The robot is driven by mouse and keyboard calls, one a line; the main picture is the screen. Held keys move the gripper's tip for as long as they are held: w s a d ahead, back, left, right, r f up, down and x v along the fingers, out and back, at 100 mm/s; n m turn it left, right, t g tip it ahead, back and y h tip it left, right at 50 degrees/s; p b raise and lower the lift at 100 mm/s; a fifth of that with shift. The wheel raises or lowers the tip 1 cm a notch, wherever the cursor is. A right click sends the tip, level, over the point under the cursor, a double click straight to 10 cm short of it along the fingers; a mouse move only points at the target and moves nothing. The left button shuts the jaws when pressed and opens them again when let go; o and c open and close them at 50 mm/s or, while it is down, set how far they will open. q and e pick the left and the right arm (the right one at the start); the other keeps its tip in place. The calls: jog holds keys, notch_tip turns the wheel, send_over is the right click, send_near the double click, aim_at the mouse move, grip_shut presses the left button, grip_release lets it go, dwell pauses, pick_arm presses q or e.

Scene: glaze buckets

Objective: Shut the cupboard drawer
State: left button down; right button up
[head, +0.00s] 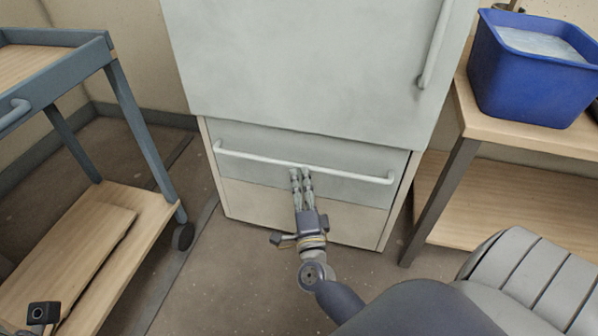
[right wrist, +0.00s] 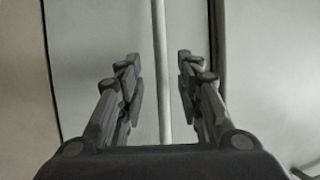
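The cupboard (head: 300,60) is pale grey-green, with a drawer (head: 250,172) low in its front. The drawer front looks nearly flush with the cupboard; I cannot tell if a small gap remains. A long pale bar handle (head: 245,155) runs across the drawer. My right gripper (head: 301,174) is at the middle of this handle. In the right wrist view its fingers (right wrist: 160,75) are spread apart, with the handle bar (right wrist: 161,60) between them and space visible on both sides.
A blue-grey trolley (head: 110,75) with wooden shelves stands left. A wooden table (head: 540,135) with a blue bucket (head: 530,85) stands close on the right. The cupboard door's upright handle (head: 436,45) is above the drawer. Floor (head: 225,285) shows clear between trolley and my arm.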

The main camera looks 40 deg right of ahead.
jog(key=v, duration=0.7)
jog(key=shift+s, duration=0.3)
jog(key=shift+a, duration=0.15)
